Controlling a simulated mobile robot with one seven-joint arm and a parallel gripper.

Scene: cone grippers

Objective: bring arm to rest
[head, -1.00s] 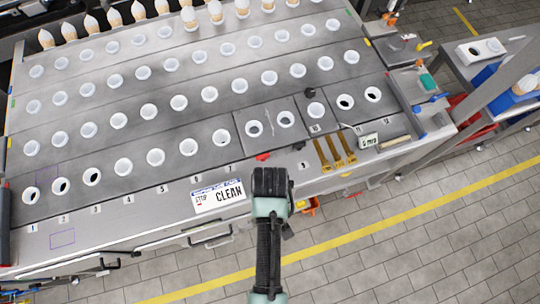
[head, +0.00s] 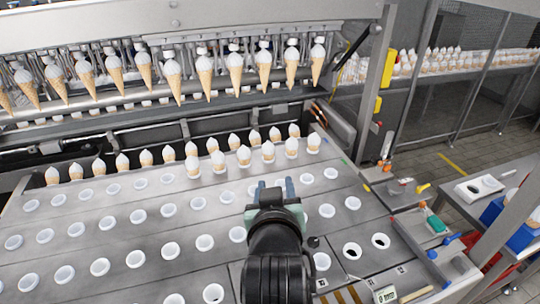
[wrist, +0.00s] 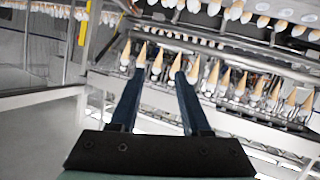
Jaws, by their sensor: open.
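My gripper (head: 275,187) is open and empty in the head view. Its two dark blue fingers stand apart above the grey conveyor plate (head: 110,217) with its white-rimmed holes. In the wrist view my gripper (wrist: 158,78) also shows two parted fingers with nothing between them. Hanging cones (wrist: 205,78) appear beyond the fingertips, and the frame looks tilted. The forearm and wrist hide part of the plate's front in the head view.
A row of filled cones (head: 235,73) hangs from the machine's bar at the back. More cones (head: 145,160) stand in the far rows of holes. A side table (head: 475,188) stands at the right. A tall post (head: 380,90) rises at the back right.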

